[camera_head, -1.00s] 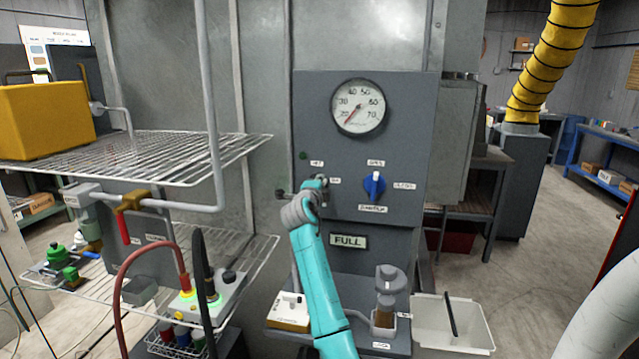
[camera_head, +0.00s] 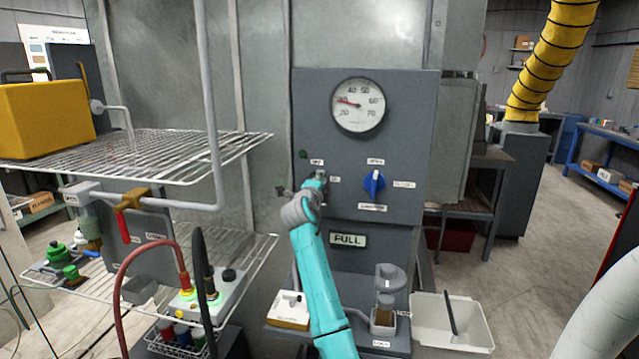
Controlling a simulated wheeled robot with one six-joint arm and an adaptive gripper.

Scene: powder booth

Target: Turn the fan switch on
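A grey control panel (camera_head: 400,120) stands ahead. The fan switch appears to be at the panel's left side, by a label that seems to read OFF (camera_head: 317,162) and a second small label (camera_head: 335,179); my gripper covers most of it. My gripper (camera_head: 304,187) is at the end of the teal arm, up against or very near the panel there. Its dark fingertips are small and partly hidden, so I cannot tell how far apart they are. A small dark green lamp (camera_head: 303,154) sits just above. A round gauge (camera_head: 358,105) has its red needle near 30.
A blue knob (camera_head: 374,185) is right of my gripper on the panel. A FULL sign (camera_head: 348,240) is below. A wire rack (camera_head: 150,150) with a yellow box (camera_head: 45,118) stands left. A white bin (camera_head: 450,325) is lower right.

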